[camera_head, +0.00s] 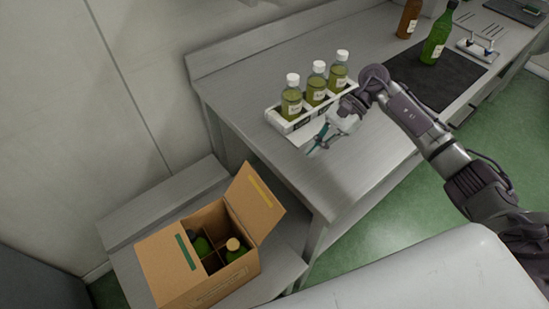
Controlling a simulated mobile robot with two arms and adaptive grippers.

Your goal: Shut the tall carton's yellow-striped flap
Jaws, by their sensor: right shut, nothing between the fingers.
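The tall carton (222,284) is a brown box at the lower left. Its yellow-striped flap (251,207) stands open, tilted up and outward on the right side. The green-striped flap (165,265) lies about flat over the left part of the top. My right gripper (314,148) is shut and empty over the metal counter, up and to the right of the carton, apart from the flap. My left gripper is not in view.
The carton stands on a low metal bench (122,228) beside the higher counter (350,185). A white rack (285,126) with three white-capped bottles is close to my right gripper. A dark mat (425,80), a green bottle (437,38) and a brown bottle (408,20) are farther back.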

